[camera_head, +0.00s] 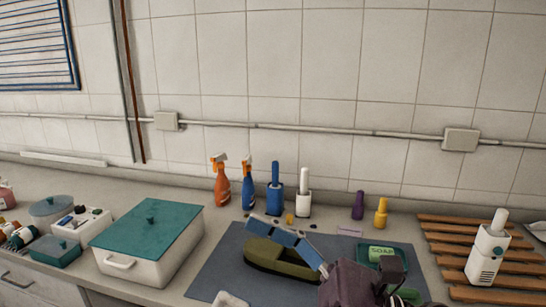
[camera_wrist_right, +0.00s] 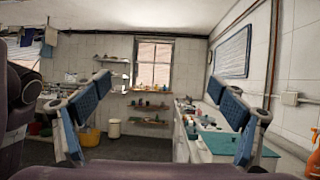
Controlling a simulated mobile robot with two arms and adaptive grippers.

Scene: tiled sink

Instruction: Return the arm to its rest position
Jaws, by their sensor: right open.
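My right gripper (camera_head: 275,232) reaches in from the lower right in the head view. Its blue-padded finger lies above an olive-green low object (camera_head: 262,265) on the grey mat (camera_head: 215,278). I cannot tell how high above it the finger is. In the right wrist view the two blue-padded fingers of the right gripper (camera_wrist_right: 160,88) stand wide apart with nothing between them. The dark wrist of my right arm (camera_head: 350,285) hides part of the mat. My left gripper shows in neither view.
A white box with a teal lid (camera_head: 150,232) stands left of the mat. Orange (camera_head: 221,185) and blue (camera_head: 248,188) spray bottles and two brushes in holders stand behind it. A green soap dish (camera_head: 385,254) and a wooden rack (camera_head: 455,247) with a white dispenser (camera_head: 487,255) are right.

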